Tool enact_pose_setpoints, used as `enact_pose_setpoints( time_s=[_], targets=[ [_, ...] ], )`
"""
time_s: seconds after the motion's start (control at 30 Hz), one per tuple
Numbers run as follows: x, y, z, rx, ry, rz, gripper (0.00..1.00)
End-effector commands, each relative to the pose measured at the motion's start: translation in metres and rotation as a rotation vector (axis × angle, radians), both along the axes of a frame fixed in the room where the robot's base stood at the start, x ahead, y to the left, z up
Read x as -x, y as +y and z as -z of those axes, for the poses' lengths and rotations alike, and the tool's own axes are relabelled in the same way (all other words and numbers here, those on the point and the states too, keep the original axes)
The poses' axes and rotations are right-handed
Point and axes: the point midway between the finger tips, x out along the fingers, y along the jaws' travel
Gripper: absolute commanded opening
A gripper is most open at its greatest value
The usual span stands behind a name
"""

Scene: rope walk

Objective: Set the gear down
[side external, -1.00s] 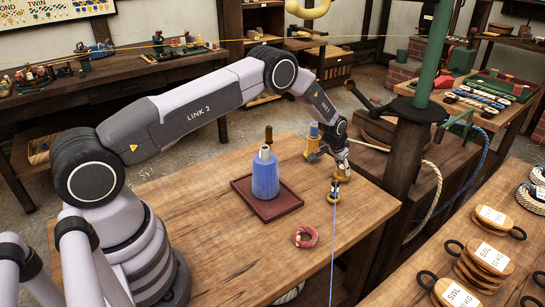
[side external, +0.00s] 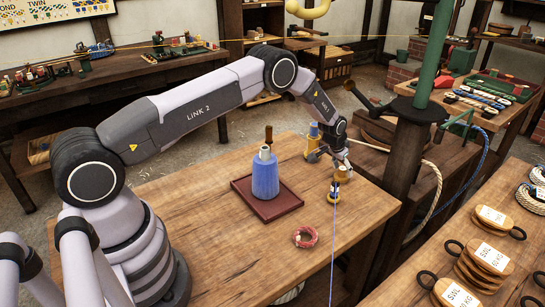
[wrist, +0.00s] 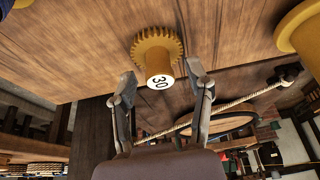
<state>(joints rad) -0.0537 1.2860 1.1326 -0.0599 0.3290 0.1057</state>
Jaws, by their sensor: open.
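The gear (wrist: 157,48) is yellow and toothed, with a hub marked "30". In the wrist view it is at the top middle, over the wooden tabletop near the table's edge. My gripper (wrist: 160,76) is open, with one finger on each side of the hub and a visible gap on both sides. In the side view my gripper (side external: 333,160) is low at the table's far right edge. The gear (side external: 343,173) shows there only as a small yellow patch, mostly hidden. I cannot tell its exact contact with the table.
A yellow spool (side external: 311,143) stands behind. A red ring (side external: 305,237) lies in front. The left tabletop is clear.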

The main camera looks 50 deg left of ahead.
Motion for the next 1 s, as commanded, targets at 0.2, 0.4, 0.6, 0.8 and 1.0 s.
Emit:
enact_pose_setpoints(
  time_s=[0.2,0.4,0.6,0.8,1.0],
  targets=[
    [0.015,0.000,-0.041,0.000,-0.004,-0.001,0.52],
    [0.032,0.000,-0.081,0.000,-0.002,0.000,0.52],
    [0.043,0.000,-0.103,0.001,0.000,0.000,0.52],
    [0.057,-0.004,-0.156,0.002,-0.014,0.002,0.52],
    [0.123,-0.013,-0.277,0.004,-0.036,0.007,0.52]
  ],
)
